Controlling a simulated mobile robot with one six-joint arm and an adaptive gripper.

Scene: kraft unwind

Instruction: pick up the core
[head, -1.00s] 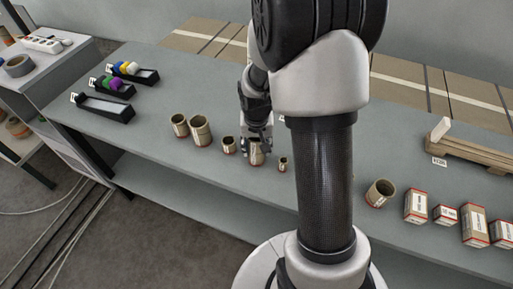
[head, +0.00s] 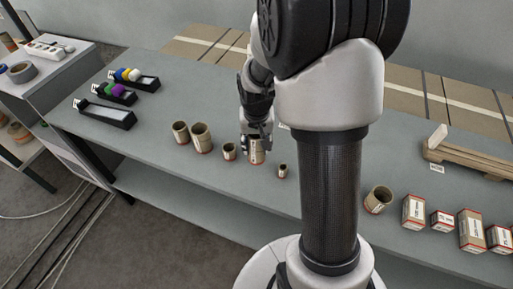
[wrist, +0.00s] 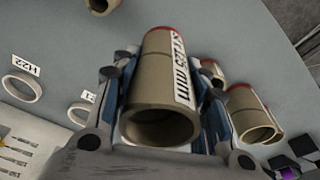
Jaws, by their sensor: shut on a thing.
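The core (head: 256,152) is a brown cardboard tube with a white printed label and a red band at its lower end. In the wrist view, the core (wrist: 157,88) lies between the two fingers, its open end toward the camera and its label text "MM" partly readable. My gripper (head: 257,139) is shut on it from above, with a finger on each side. In the head view the core is upright and looks slightly raised off the bench; the exact gap underneath cannot be told.
Other cores stand close by: a small one (head: 229,151) and two larger ones (head: 201,138) to the left, a tiny one (head: 282,171) to the right. Another core (head: 378,200) and several boxes (head: 413,212) stand further right. Black trays (head: 106,115) lie at left.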

